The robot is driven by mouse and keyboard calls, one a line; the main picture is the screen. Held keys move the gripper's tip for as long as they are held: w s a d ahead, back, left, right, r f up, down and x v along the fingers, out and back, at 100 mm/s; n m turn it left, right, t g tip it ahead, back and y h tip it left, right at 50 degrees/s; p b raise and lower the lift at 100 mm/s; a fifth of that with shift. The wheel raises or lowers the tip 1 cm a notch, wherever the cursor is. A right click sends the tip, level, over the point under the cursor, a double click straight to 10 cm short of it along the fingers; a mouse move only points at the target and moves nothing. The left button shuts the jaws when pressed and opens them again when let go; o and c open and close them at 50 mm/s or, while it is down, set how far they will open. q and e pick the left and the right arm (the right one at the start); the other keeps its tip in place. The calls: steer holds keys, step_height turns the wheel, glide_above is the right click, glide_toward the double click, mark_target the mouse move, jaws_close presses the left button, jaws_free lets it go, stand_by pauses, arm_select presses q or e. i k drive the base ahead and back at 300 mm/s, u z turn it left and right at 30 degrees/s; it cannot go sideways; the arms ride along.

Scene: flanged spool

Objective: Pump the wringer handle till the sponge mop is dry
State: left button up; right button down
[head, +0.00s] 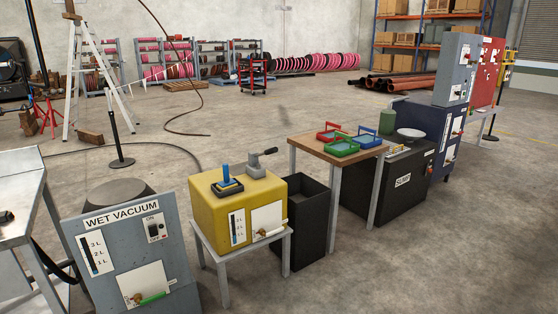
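The yellow box (214,209) stands on a small light table and looks like the wringer. A grey lever with a dark knob (262,157) sits on its top at the back right; it looks like the handle. A blue upright piece (226,174) stands on a dark base on the same top, left of the lever. I cannot tell whether it is the sponge mop. The box front has a level scale (237,227) and a white panel with a small tap (264,231). Neither of my grippers is in view.
A grey wet vacuum (82,268) stands front left, beside a metal table (15,195). A black open bin (308,222) is right of the yellow box. A wooden table (312,145) holds red, green and blue trays. A black sump (401,190) stands beyond. Open floor lies front right.

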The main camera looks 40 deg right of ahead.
mark_target(274, 149)
steer(key=u, duration=0.05)
steer(key=k, duration=0.15)
steer(key=z, duration=1.25)
steer(key=i, duration=1.2)
steer(key=z, duration=0.55)
steer(key=i, duration=1.4)
steer(key=u, duration=1.5)
steer(key=i, duration=0.65)
steer(key=u, duration=0.7)
